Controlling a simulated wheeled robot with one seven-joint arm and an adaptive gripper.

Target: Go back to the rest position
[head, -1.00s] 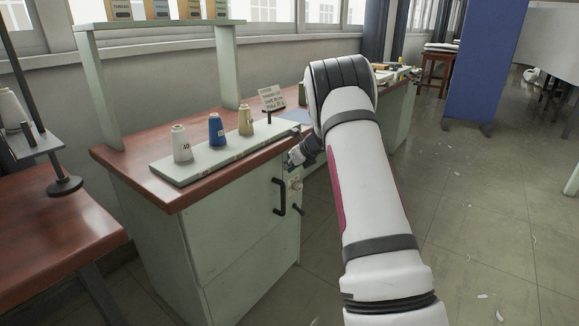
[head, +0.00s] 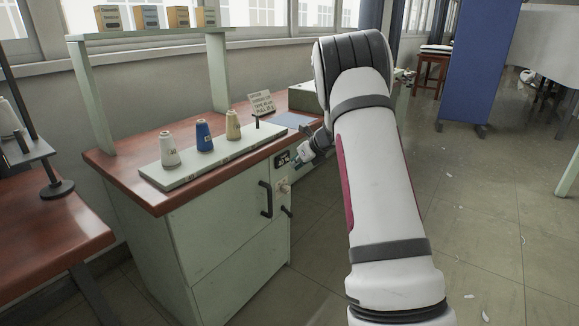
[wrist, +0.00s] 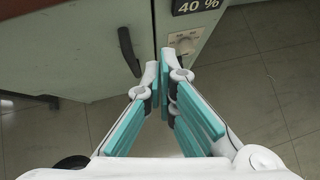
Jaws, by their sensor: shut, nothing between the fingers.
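My gripper (wrist: 160,78) shows in the wrist view with its teal-padded fingers together at the tips and nothing between them. The fingertips are in front of a pale green cabinet (wrist: 90,50), just below a dial (wrist: 184,42) and to the right of a black handle (wrist: 129,52). In the head view my arm reaches forward on the right. The gripper is mostly hidden there behind the arm, with a part showing beside the cabinet's right front edge. I cannot tell whether the fingertips touch the cabinet.
The cabinet (head: 150,240) has a reddish-brown top with a board (head: 180,178) carrying three thread cones. A small sign (head: 261,104) stands behind them. A display (wrist: 198,5) reads "40 %". A blue partition (head: 483,65) stands at the back right. The tiled floor at right is mostly clear.

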